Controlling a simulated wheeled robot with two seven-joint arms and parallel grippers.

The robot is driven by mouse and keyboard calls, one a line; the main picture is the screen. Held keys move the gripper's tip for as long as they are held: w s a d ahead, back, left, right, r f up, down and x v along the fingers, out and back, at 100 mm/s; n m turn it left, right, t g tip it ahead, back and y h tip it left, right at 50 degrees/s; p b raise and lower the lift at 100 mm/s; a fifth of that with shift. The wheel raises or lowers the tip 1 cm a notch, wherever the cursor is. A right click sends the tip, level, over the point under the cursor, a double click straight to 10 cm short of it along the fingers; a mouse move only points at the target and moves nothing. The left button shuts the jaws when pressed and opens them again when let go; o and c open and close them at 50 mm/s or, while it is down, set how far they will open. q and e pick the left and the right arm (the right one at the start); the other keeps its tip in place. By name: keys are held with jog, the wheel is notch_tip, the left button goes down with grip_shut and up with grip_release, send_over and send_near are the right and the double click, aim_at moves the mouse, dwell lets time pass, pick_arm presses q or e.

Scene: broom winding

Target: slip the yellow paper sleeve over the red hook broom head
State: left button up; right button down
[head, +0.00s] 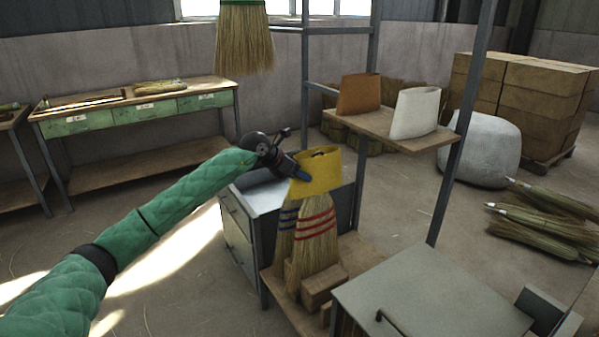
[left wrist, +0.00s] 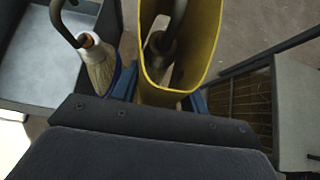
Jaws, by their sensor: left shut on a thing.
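The yellow paper sleeve (head: 322,174) is upright at the top of the red-banded broom head (head: 315,240). My left gripper (head: 299,171) is shut on the sleeve's left side. In the left wrist view the sleeve (left wrist: 208,40) is an open loop, and a dark neck and hook (left wrist: 160,44) show inside it. The sleeve hides the top of this broom in the head view; I cannot tell whether it touches the bristles. A blue-banded broom head (head: 287,222) stands just behind and left, with its hook (left wrist: 60,22) outside the sleeve. My right gripper is out of view.
Both brooms stand on a low wooden bench (head: 358,262) with wooden blocks (head: 322,285). A metal post (head: 462,130) rises to the right. Brown (head: 358,95) and white (head: 415,112) sleeves stand on a shelf behind. A grey cabinet (head: 430,300) is front right. Another broom head (head: 244,40) hangs above.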

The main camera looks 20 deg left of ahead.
pick_arm(q)
jog(key=shift+f, duration=0.35)
jog(key=shift+f, duration=0.2)
jog(key=b, duration=0.5)
send_over(300, 234)
jog(key=shift+w+a+f, duration=0.1)
jog(key=shift+w+f, duration=0.1)
jog(key=shift+f, duration=2.3)
jog(key=shift+w+f, duration=0.15)
jog(key=shift+f, duration=2.35)
jog(key=shift+f+b, duration=0.8)
jog(key=shift+f, duration=0.5)
jog(key=shift+f, duration=0.15)
jog(key=shift+f+b, duration=2.35)
jog(key=shift+f, duration=2.9)
jog(key=shift+f, duration=0.5)
